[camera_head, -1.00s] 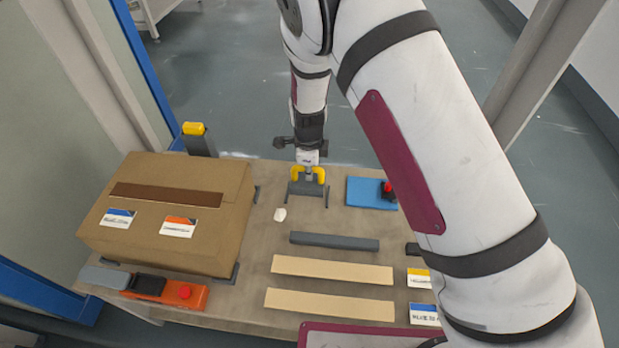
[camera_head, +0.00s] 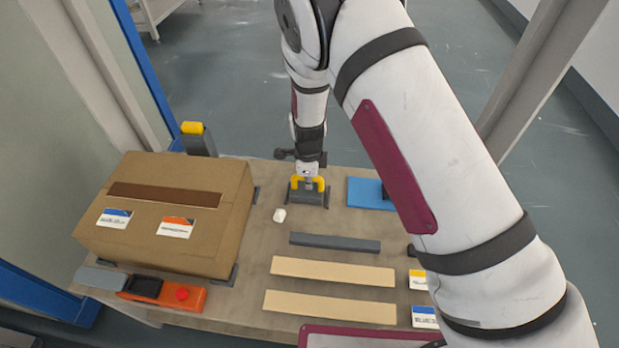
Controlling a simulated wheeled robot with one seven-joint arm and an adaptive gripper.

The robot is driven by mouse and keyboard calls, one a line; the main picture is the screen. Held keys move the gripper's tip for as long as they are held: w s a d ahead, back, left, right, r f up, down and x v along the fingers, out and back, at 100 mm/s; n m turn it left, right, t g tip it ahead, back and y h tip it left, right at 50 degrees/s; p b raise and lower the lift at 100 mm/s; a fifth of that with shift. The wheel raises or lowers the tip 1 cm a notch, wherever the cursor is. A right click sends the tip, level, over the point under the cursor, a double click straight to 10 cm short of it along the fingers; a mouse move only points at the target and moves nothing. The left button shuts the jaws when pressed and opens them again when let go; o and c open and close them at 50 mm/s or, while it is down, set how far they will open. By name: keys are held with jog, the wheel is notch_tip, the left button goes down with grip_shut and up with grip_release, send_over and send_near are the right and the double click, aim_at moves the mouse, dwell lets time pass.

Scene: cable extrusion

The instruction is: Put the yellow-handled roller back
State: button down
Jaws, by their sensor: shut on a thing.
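The yellow-handled roller shows as a yellow U-shaped handle (camera_head: 308,184) with grey parts below it, near the back middle of the table. My gripper (camera_head: 308,176) points down from above and is shut on the yellow handle. A grey stand (camera_head: 307,200) is directly under the handle. The roller's lower part is at the stand, but at this size I cannot tell whether it rests fully in it.
A large cardboard box (camera_head: 150,252) fills the left of the table (camera_head: 338,252). A white piece (camera_head: 279,215) lies in front of the stand. A blue pad (camera_head: 362,193) is to the right. A grey bar (camera_head: 335,243) and two tan strips (camera_head: 330,307) lie nearer.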

aim_at(309, 194)
jog(key=c, duration=1.6)
grip_release()
jog(key=shift+s+d+f, duration=0.1)
jog(key=shift+f, duration=0.3)
jog(key=shift+o, duration=0.2)
jog(key=shift+r, duration=0.1)
jog(key=shift+r, duration=0.2)
notch_tip(309, 194, up, 13)
jog(key=s+p, duration=0.2)
jog(key=p, duration=0.1)
jog(key=shift+f, duration=0.1)
